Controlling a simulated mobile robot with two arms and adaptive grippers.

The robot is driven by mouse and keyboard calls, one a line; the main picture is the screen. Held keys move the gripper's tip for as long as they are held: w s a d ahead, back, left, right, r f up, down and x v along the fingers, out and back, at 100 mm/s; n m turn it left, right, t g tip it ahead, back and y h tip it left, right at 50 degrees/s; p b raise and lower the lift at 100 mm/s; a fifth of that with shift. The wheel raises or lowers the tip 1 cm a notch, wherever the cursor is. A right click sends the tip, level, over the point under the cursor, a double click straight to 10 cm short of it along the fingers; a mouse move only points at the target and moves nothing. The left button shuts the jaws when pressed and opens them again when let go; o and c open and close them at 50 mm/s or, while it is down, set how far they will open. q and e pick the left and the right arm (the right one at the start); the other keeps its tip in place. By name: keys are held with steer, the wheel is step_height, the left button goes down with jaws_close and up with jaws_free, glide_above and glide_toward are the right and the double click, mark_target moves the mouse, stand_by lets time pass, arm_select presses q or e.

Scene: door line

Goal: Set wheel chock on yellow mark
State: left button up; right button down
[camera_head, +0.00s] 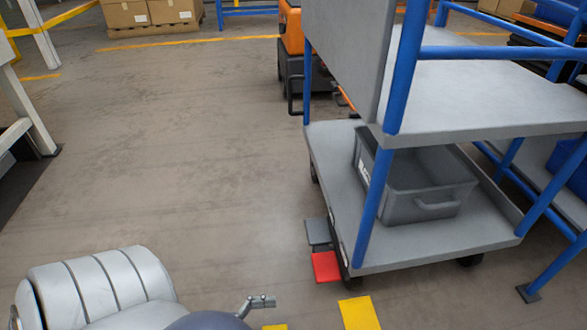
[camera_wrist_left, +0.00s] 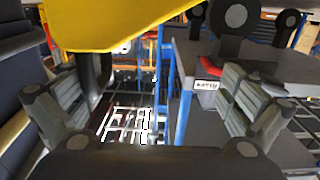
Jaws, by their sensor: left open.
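A yellow block with a dark handle-like bar, seemingly the wheel chock (camera_wrist_left: 120,25), fills the top of the left wrist view, which looks upside down. My left gripper (camera_wrist_left: 155,110) is open there, its fingers apart at left and right. The block is close in front, its bar nearer the left finger; contact is not visible. In the head view my left gripper (camera_head: 262,302) is low at the centre. A yellow mark (camera_head: 359,313) lies on the floor to its right. A small yellow patch (camera_head: 275,327) shows just below it; I cannot tell what it is. My right gripper is not in view.
A grey cart (camera_head: 440,240) with blue posts stands at the right, holding a grey bin (camera_head: 415,185). Red (camera_head: 326,267) and grey (camera_head: 318,233) pedals stick out at its left edge. An orange vehicle (camera_head: 291,40) is behind. The floor at centre left is clear.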

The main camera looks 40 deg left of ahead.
arm_select(q)
steer(key=shift+s+a, duration=0.25)
steer(key=shift+s, duration=0.05)
jaws_close()
stand_by(0.3)
steer(key=shift+r, duration=0.1)
